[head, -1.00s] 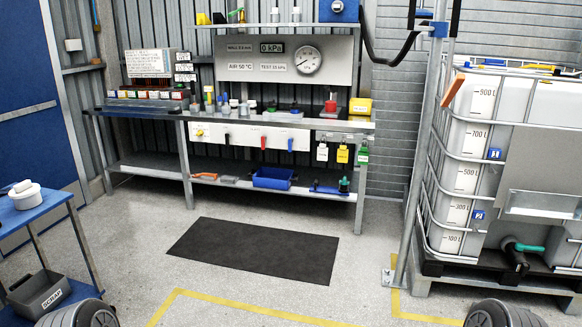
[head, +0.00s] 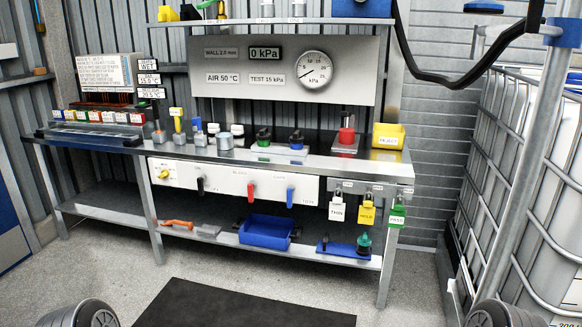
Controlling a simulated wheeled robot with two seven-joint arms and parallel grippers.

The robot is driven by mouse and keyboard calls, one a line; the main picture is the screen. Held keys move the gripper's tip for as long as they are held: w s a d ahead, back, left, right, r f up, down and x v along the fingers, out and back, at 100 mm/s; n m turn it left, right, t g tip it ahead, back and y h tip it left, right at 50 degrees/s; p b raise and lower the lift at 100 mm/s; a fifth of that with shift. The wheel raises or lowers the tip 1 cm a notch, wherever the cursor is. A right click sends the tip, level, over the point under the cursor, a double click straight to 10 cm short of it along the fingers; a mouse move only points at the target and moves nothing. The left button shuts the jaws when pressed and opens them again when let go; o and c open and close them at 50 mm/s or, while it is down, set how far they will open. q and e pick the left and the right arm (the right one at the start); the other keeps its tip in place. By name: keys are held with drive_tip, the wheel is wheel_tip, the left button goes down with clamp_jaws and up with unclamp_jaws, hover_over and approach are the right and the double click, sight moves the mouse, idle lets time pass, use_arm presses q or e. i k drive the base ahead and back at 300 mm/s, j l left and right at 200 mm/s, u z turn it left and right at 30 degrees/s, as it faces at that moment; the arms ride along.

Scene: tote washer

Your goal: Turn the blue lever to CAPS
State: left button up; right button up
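The blue lever (head: 290,194) is on the white panel (head: 220,184) under the front edge of the workbench, at the right of a row of levers. Its handle hangs downward. Small lettering shows above it and to its lower right; it is too small to read surely. A red lever (head: 251,191) and a black lever (head: 200,185) are to its left, and a yellow knob (head: 164,173) is at the panel's left end. Neither of my grippers is in view; only dark rounded parts of my arms show at the bottom corners.
The workbench (head: 370,172) carries several fittings and a gauge board (head: 230,52). Padlocks with tags, one yellow (head: 367,212), hang right of the panel. A blue bin (head: 266,231) is on the lower shelf. A dark mat (head: 230,308) covers the floor in front. A grey post (head: 530,150) stands right.

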sight(290, 190)
drive_tip(key=i, duration=0.4)
drive_tip(key=i+j+z, duration=0.1)
drive_tip(key=z, duration=0.35)
drive_tip(key=i+j+z, duration=0.2)
drive_tip(key=z, duration=0.3)
drive_tip(key=i+j+z, duration=0.1)
drive_tip(key=j+z, duration=0.15)
drive_tip(key=z, duration=0.2)
drive_tip(key=i+j+z, duration=0.1)
drive_tip(key=j, duration=0.35)
drive_tip(key=i+j, duration=0.15)
drive_tip(key=j, duration=0.3)
drive_tip(key=i+j+z, duration=0.15)
drive_tip(key=j, duration=0.75)
drive_tip(key=i+z, duration=0.05)
drive_tip(key=i, duration=0.05)
